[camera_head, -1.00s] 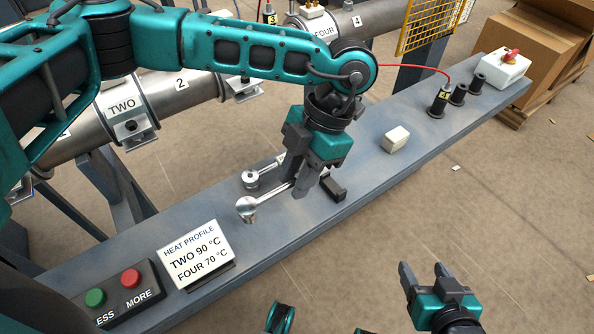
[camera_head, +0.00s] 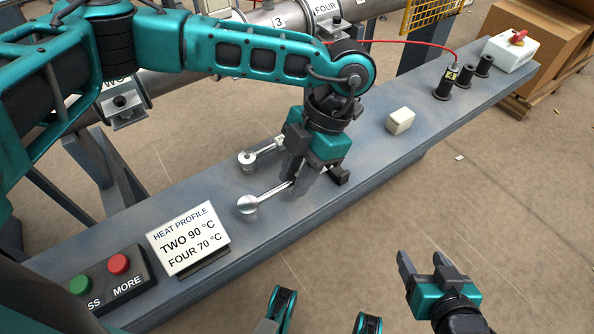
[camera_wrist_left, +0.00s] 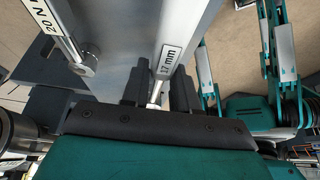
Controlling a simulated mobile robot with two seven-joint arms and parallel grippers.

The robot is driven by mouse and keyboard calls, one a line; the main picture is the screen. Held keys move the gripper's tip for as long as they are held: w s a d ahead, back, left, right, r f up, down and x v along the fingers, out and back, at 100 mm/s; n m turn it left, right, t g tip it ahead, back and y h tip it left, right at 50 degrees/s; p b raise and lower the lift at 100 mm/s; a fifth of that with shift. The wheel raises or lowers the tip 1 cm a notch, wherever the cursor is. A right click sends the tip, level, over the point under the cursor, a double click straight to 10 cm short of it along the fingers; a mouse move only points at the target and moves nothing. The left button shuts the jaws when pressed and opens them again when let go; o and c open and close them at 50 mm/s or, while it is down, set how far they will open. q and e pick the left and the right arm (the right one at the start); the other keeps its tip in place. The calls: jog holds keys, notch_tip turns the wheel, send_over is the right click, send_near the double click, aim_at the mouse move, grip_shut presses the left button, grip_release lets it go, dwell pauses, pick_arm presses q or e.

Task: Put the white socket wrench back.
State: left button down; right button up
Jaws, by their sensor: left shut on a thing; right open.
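My left gripper (camera_head: 298,180) is shut on the handle of a silver socket wrench (camera_head: 248,204), whose round head points left, low over the grey bench. I cannot tell if the head touches the bench. The wrist view shows its shaft (camera_wrist_left: 156,93) between the fingers, with a white "17 mm" label (camera_wrist_left: 171,62) just beyond. A second silver wrench (camera_head: 247,159) lies on the bench behind it. A label partly reading "20 N" (camera_wrist_left: 40,14) is near that one. My left fingers hide part of the held handle. My right gripper (camera_head: 424,266) is open and empty, off the bench's front.
A small black block (camera_head: 340,175) sits right beside the left gripper. The grey bench (camera_head: 330,208) also carries a heat profile sign (camera_head: 187,240), a button box (camera_head: 115,275), a cream block (camera_head: 400,120), black posts (camera_head: 442,88) and a red-knobbed switch box (camera_head: 512,50).

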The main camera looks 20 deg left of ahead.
pick_arm(q)
jog(key=shift+f+b, duration=0.8)
jog(key=shift+f, duration=0.25)
pick_arm(e)
jog(key=shift+f, duration=0.9)
pick_arm(q)
jog(key=c, duration=0.8)
grip_release()
jog(key=shift+p+v, duration=0.4)
jog(key=shift+v, duration=0.75)
jog(key=p+v, duration=0.2)
jog(key=v, duration=0.8)
jog(key=shift+r, duration=0.2)
jog(key=shift+d+r, duration=0.1)
jog(key=shift+r, duration=0.05)
pick_arm(e)
jog(key=shift+s+d+r, duration=0.1)
jog(key=shift+d+r, duration=0.15)
jog(key=shift+r, duration=0.8)
